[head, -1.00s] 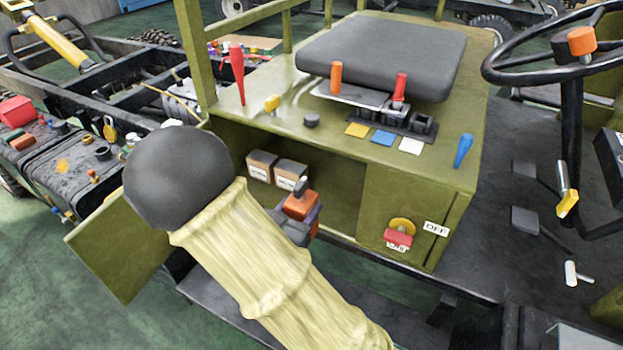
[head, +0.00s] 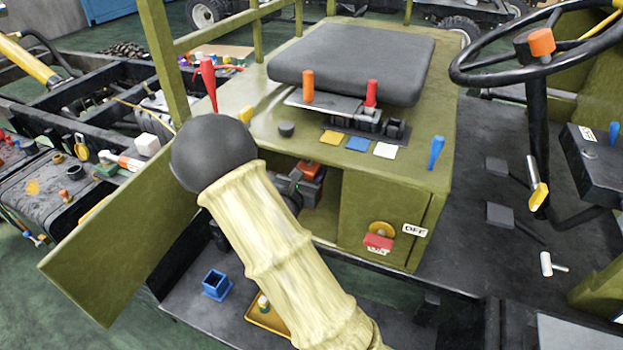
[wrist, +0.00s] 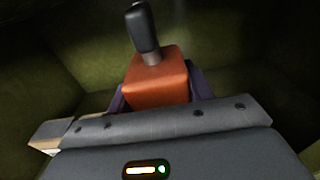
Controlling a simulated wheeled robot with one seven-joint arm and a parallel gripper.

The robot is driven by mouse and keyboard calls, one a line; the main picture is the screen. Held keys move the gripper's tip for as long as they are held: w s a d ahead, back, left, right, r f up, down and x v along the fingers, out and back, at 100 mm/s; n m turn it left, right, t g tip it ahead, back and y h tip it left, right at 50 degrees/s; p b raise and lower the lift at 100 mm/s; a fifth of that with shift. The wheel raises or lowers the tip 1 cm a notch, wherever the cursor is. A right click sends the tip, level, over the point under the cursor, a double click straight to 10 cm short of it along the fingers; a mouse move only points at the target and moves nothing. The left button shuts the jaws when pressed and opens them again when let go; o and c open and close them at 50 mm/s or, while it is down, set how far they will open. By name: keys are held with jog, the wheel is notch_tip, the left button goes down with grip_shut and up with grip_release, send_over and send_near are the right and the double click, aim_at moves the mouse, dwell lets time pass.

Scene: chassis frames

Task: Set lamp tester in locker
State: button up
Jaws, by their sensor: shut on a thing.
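The lamp tester is an orange block with a black upright handle. In the head view the lamp tester (head: 313,170) shows just inside the open locker (head: 384,190), the olive compartment under the seat. My gripper (head: 295,186) reaches in through the opening and is shut on it. In the wrist view the tester (wrist: 156,78) sits upright between purple finger pads, with olive walls around it. My arm hides much of the opening. I cannot tell whether the tester touches the locker floor.
The locker door (head: 120,240) stands open at the left. A red switch (head: 378,242) is on the front panel. Below lie a blue holder (head: 216,284) and a yellow tray (head: 262,318).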

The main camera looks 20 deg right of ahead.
jog(key=shift+w+d, duration=0.1)
jog(key=shift+d, duration=0.05)
jog(key=f, duration=0.1)
jog(key=w+f, duration=0.1)
jog(key=shift+d+f, duration=0.35)
jog(key=shift+f, duration=0.4)
jog(key=shift+s+d, duration=0.1)
jog(key=shift+d, duration=0.05)
